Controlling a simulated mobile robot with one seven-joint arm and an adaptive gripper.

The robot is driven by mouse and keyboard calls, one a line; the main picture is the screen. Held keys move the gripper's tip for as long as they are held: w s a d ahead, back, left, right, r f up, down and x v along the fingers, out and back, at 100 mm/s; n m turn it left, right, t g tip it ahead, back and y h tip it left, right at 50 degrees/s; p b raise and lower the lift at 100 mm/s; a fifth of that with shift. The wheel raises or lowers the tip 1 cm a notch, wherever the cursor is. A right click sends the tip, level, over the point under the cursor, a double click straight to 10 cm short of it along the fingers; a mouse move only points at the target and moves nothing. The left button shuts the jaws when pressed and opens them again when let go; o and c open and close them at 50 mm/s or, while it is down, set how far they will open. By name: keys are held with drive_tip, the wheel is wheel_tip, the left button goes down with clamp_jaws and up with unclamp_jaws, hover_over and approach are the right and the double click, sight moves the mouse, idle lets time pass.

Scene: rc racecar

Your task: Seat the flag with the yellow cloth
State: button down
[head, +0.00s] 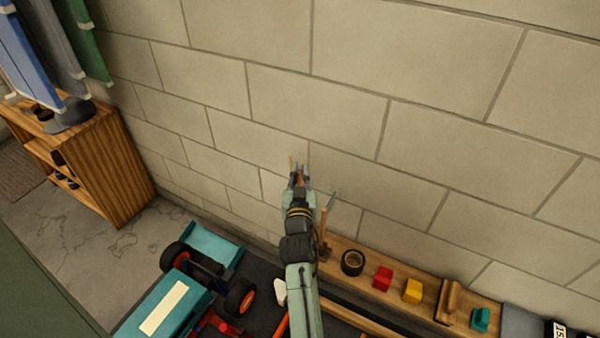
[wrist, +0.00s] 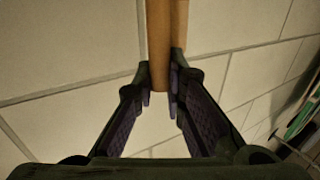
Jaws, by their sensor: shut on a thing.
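My gripper (head: 298,176) is raised in front of the block wall, above the wooden shelf. In the wrist view its fingers (wrist: 160,100) are closed around a wooden pole (wrist: 158,45), which runs up out of the top of the picture. A thin tan piece (head: 292,162) shows at the fingertips in the head view; I cannot tell whether it is pole or yellow cloth. Another thin wooden stick (head: 323,222) stands upright just right of my arm, with a narrow greenish piece (head: 332,200) near its top. My arm hides part of the shelf.
The wooden shelf (head: 368,279) along the wall holds a dark ring-shaped roll (head: 352,262), a red block (head: 383,278), a yellow block (head: 412,291), a wooden piece (head: 448,302) and a teal block (head: 480,319). A teal racecar (head: 180,302) stands left of my arm. A wooden cabinet (head: 110,165) is farther left.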

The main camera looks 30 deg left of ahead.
drive_tip(key=shift+f, duration=0.1)
wheel_tip(320, 180, down, 6)
drive_tip(key=b, duration=0.5)
drive_tip(key=shift+r, duration=0.2)
drive_tip(key=shift+f+b, duration=2.85)
drive_tip(key=shift+b, duration=0.2)
idle(1.1)
drive_tip(key=c, duration=1.6)
unclamp_jaws()
drive_tip(key=shift+r, duration=0.1)
drive_tip(key=shift+o, duration=0.2)
drive_tip(key=v, duration=0.7)
drive_tip(key=shift+s+d, duration=0.15)
drive_tip(key=shift+s, duration=0.05)
